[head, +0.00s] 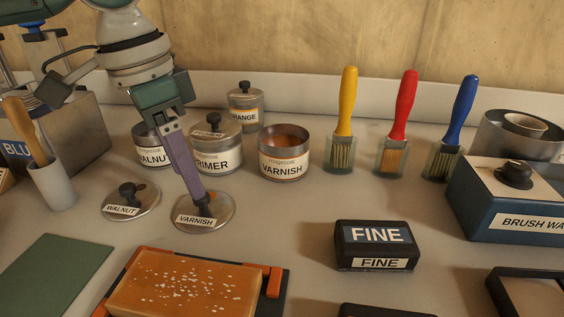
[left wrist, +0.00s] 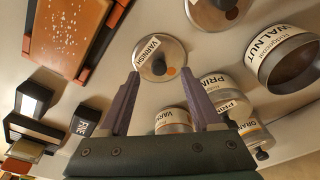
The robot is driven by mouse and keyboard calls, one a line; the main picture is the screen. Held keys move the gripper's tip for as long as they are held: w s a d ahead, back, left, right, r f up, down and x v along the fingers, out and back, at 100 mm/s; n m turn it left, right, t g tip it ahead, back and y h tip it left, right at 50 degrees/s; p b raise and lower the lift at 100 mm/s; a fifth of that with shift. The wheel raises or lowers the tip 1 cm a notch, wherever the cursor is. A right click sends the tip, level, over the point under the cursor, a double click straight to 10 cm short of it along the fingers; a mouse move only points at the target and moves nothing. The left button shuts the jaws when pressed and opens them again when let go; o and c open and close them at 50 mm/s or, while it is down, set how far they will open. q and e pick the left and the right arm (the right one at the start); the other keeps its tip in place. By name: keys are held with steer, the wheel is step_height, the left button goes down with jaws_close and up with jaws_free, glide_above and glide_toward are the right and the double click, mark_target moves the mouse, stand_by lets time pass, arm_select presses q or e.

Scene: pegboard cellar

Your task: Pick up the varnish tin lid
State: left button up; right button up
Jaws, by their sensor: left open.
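The varnish tin lid (head: 211,225) lies flat on the bench, a round grey disc with a dark knob and a white VARNISH label. It also shows in the left wrist view (left wrist: 172,53), beyond the fingertips. My left gripper (head: 203,200) points down over the lid, its purple fingers close to the knob, partly covering it in the head view. In the left wrist view the fingers (left wrist: 160,76) stand wide apart with nothing between the tips. The open varnish tin (head: 284,163) stands behind and right of the lid. My right gripper is not in view.
The walnut lid (head: 143,196) lies just left of the varnish lid. The walnut, primer (head: 218,157) and orange (head: 244,115) tins stand behind.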

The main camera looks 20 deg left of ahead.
mark_target(202, 203)
arm_select(q)
steer(key=f, duration=0.3)
steer(key=w+f, duration=0.1)
steer(key=shift+d+f+b, duration=0.2)
steer(key=shift+d+b, duration=0.2)
steer(key=shift+c, duration=0.2)
jaws_close()
